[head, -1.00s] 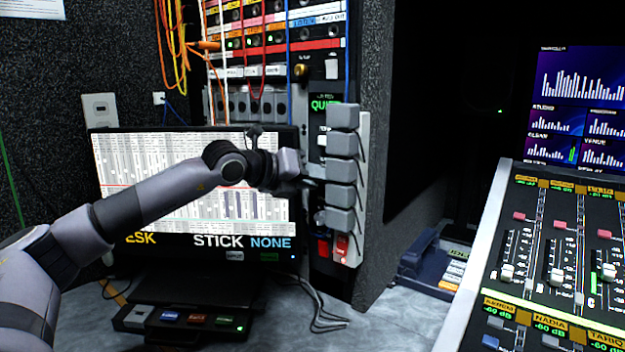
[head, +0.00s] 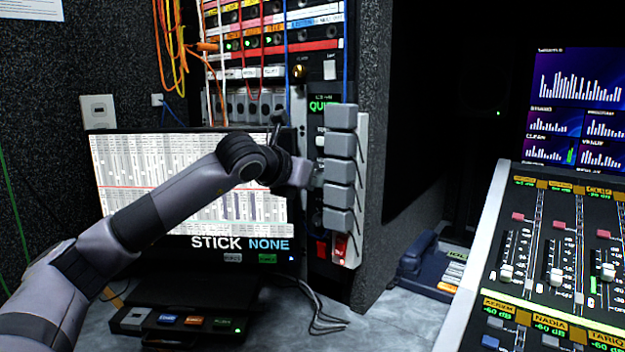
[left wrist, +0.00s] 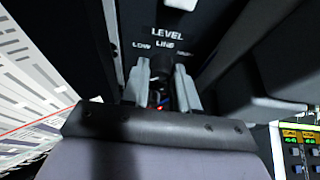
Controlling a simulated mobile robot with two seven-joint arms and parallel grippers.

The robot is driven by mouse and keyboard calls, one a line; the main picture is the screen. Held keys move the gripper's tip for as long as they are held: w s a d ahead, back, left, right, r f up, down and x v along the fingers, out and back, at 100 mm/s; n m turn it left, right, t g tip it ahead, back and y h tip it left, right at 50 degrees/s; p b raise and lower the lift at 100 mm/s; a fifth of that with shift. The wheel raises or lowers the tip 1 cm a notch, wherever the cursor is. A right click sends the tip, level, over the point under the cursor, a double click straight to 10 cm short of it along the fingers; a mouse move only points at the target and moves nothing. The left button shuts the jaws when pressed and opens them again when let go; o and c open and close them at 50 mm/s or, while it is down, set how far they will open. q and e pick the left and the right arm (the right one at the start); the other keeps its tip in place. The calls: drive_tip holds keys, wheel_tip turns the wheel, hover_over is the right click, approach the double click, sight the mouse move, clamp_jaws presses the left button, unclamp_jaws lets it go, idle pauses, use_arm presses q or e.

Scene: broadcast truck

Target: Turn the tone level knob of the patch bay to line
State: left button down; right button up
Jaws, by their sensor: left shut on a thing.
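The patch bay (head: 270,45) stands in the rack at the top middle of the head view, with coloured cables hanging over it. My left gripper (head: 317,180) is at the narrow dark panel below the green QUIET display (head: 322,106). In the left wrist view the dark tone level knob (left wrist: 160,66) sits between the two grey fingers of my left gripper (left wrist: 159,85), which are shut on it. Above it are the words LEVEL, LOW and LINE, and a blurred third mark at the right. The knob's pointer cannot be made out. My right gripper is not in view.
A column of grey blocks (head: 340,170) on a white strip stands just right of my left gripper. A red switch (head: 341,247) is below them. A monitor (head: 120,165) is behind my left arm. A mixing desk (head: 560,260) fills the right side.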

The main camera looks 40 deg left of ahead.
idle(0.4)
use_arm(q)
drive_tip(key=c, duration=1.1)
unclamp_jaws()
drive_tip(key=shift+c, duration=0.2)
drive_tip(key=b+v, duration=0.1)
drive_tip(key=v, duration=0.6)
drive_tip(key=shift+s, duration=0.1)
